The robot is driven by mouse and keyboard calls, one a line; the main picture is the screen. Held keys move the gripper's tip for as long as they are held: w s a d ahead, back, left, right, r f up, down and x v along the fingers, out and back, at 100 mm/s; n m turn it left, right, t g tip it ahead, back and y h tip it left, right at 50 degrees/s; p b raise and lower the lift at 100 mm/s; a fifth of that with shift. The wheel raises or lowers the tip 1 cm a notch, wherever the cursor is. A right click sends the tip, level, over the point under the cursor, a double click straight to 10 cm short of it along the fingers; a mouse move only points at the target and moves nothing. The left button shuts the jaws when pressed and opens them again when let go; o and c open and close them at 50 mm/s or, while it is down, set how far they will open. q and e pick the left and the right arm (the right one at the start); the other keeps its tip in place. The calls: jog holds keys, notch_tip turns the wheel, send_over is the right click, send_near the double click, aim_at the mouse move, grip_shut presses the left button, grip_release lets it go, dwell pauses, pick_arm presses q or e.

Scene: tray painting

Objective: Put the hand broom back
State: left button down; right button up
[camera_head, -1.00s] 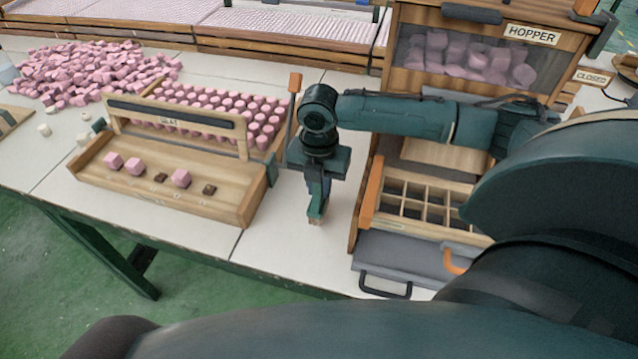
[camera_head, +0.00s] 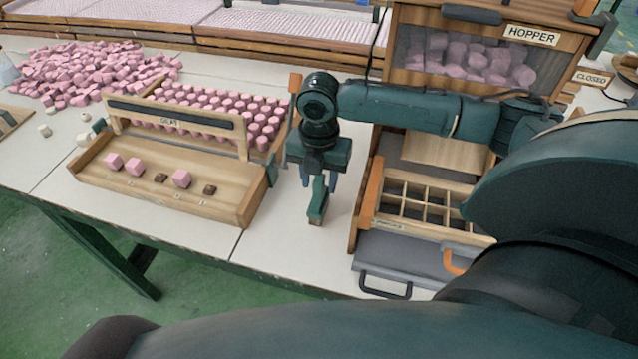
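The hand broom (camera_head: 318,203) is a small dark green piece with a tan lower end. It stands roughly upright over the white table, between the wooden tray and the divided drawer. My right gripper (camera_head: 318,182) is directly above it, pointing down. Its two fingers are spread, one on each side of the broom's upper part, with gaps visible. The top of the broom is hidden under the gripper. I cannot tell whether its lower end touches the table. My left gripper is not in view.
A wooden tray (camera_head: 228,208) with several pink and dark pieces stands to the left. A pile of pink blocks (camera_head: 90,72) lies far left. The hopper (camera_head: 470,85) stands behind my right arm. A divided drawer (camera_head: 425,228) is to the right. The table front between them is clear.

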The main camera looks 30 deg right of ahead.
notch_tip(320, 180, up, 10)
dwell(0.3)
jog(key=shift+s+a+f, duration=0.1)
dwell(0.4)
